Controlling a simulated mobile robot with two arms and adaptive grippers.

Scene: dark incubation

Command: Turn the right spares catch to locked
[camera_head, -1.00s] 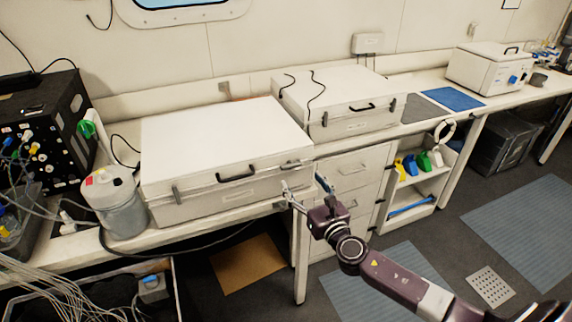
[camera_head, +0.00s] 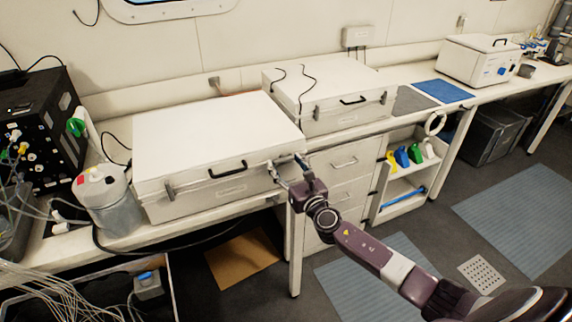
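The nearer white case (camera_head: 215,120) lies on the bench with its lid down and a dark handle in front. Its label is too small to read. A grey catch on its left front (camera_head: 170,190) stands upright. The right catch (camera_head: 283,161) seems to lie sideways at the lid seam, partly hidden by my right gripper (camera_head: 285,168). The two fingers are apart, one on each side of the catch, close to the case front. I cannot tell whether they touch it. My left gripper is out of view.
A second white case (camera_head: 325,92) with upright catches stands behind to the right. A jug (camera_head: 108,200) stands left of the nearer case. Drawers (camera_head: 338,185) and an open shelf (camera_head: 405,185) sit under the bench, near my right arm.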

